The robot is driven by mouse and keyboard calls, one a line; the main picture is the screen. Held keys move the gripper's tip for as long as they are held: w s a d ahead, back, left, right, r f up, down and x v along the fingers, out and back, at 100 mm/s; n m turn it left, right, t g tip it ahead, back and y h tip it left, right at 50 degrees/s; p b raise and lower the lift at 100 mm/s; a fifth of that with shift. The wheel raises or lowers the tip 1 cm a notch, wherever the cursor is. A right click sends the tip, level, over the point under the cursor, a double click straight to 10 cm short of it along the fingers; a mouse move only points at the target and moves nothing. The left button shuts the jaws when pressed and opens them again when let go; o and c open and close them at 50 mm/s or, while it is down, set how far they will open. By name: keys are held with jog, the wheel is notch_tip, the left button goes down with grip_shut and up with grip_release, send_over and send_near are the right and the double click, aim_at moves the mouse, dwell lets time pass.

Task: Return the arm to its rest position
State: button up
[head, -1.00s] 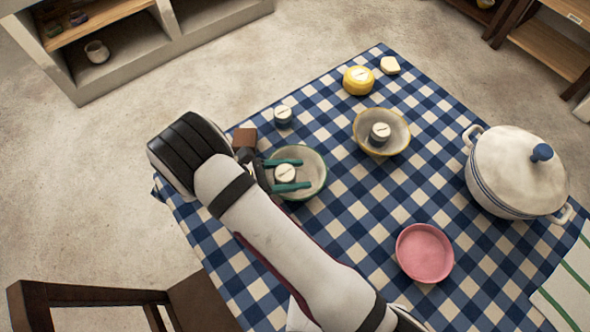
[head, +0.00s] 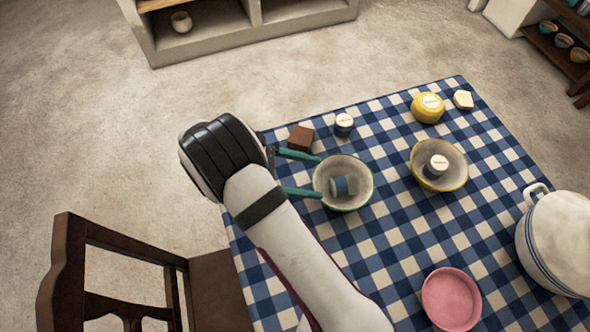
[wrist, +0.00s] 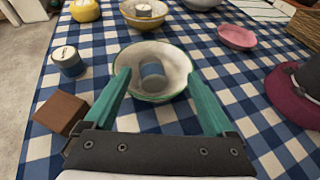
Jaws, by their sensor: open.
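My gripper (head: 302,173) is open and empty, its two teal fingers apart at the left side of the green-rimmed bowl (head: 367,199). In the wrist view the fingers (wrist: 162,84) show on either side of the near part of that bowl. A blue and white canister (head: 343,187) lies tipped on its side inside the bowl; it also shows between the fingertips in the wrist view (wrist: 152,75). My arm reaches in from the bottom of the head view, over the edge of the checked table.
A brown block (head: 301,138) and an upright canister (head: 344,124) stand near the gripper. A yellow-rimmed bowl (head: 461,172) holds another canister (head: 436,166). A yellow pot (head: 427,108), pink dish (head: 451,298) and white pot (head: 560,240) are farther right. A chair (head: 75,270) stands left.

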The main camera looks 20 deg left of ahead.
jog(key=s+d+r+m+g+y, duration=0.2)
jog(key=d+r+m+g+y, duration=0.15)
jog(key=d+r+m, duration=0.3)
jog(key=s+d+r+m+g+y, duration=0.2)
jog(key=d+r+m+g, duration=0.3)
jog(key=d+r+m, duration=0.15)
jog(key=s+d+r+m+t+y, duration=0.1)
jog(key=s+d+m+t+y, duration=0.1)
jog(key=s+d+m+y, duration=0.3)
jog(key=s+m+y, duration=0.3)
jog(key=s+m, duration=0.3)
jog(key=m, duration=0.4)
jog(key=shift+s+d+m+y, duration=0.2)
jog(key=shift+m+y, duration=0.1)
jog(key=shift+y, duration=0.05)
jog(key=shift+t, duration=0.25)
jog(key=shift+c, duration=1.1)
